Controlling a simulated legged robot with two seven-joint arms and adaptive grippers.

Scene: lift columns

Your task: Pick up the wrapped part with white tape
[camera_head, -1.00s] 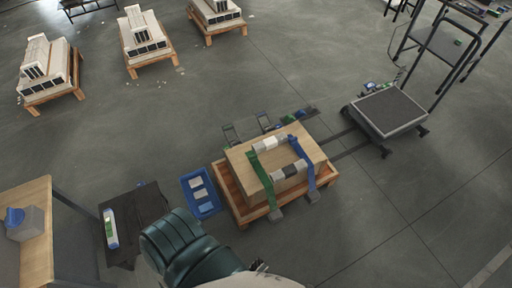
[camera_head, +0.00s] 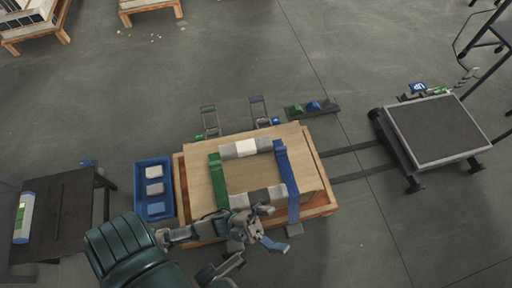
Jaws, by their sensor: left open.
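A wrapped grey part with a white middle band (camera_head: 246,148) lies near the back of the wooden crate's top (camera_head: 205,176), between a green strap (camera_head: 218,180) and a blue strap (camera_head: 286,180). A second grey part with a darker band (camera_head: 256,197) lies nearer the front edge. My left gripper (camera_head: 262,227) is open and empty at the crate's front edge, just in front of the second part and overlapping it in the picture. It is apart from the white-banded part. My right gripper is not clearly seen.
A blue tray (camera_head: 139,184) with several pale pieces stands left of the crate, and a dark table (camera_head: 62,215) farther left. A grey-topped platform (camera_head: 432,130) stands right, joined by dark rails. Small brackets and coloured clips (camera_head: 312,107) lie behind. The floor at front right is clear.

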